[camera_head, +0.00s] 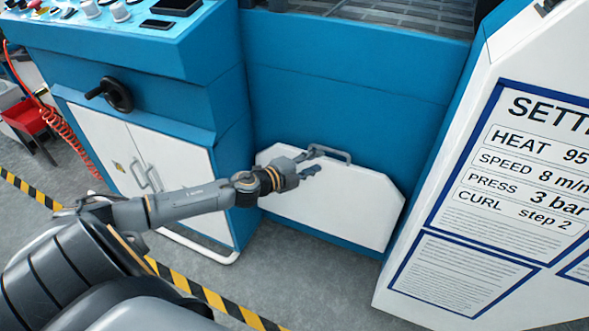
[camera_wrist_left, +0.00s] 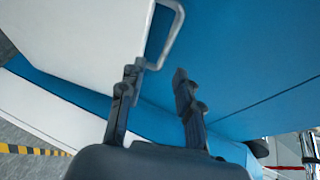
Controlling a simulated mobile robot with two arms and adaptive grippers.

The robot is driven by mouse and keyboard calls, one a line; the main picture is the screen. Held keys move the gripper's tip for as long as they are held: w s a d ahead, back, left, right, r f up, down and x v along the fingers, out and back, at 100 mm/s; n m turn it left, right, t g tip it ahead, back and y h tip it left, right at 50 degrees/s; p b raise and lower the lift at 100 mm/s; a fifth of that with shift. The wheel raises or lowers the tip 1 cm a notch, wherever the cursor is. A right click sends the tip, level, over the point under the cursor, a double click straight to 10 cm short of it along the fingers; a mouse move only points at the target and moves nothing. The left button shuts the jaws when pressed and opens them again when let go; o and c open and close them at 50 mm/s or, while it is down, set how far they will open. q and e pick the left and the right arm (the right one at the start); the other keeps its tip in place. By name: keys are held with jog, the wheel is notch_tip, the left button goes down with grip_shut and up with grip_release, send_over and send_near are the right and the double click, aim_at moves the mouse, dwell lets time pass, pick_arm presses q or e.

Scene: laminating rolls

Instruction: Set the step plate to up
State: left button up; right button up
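The step plate (camera_head: 335,202) is a white panel with cut top corners, low on the blue machine front, seemingly upright against it. A grey bar handle (camera_head: 328,153) is at its top edge. My left gripper (camera_head: 312,162) is at the left end of this handle. In the left wrist view the gripper (camera_wrist_left: 158,80) has its two fingers apart. The handle (camera_wrist_left: 172,38) reaches down to near the left fingertip there; I cannot tell if they touch. The white plate (camera_wrist_left: 75,45) fills the upper left of that view. My right gripper is not in view.
A white two-door cabinet (camera_head: 120,150) with a black crank (camera_head: 117,95) above stands at the left. A settings board (camera_head: 490,200) stands at the right. Yellow-black tape (camera_head: 205,293) crosses the grey floor. A red coiled hose (camera_head: 72,135) hangs at the far left.

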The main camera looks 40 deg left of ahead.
pick_arm(q)
jog(key=v, duration=0.8)
jog(key=shift+d, duration=0.1)
dwell(0.5)
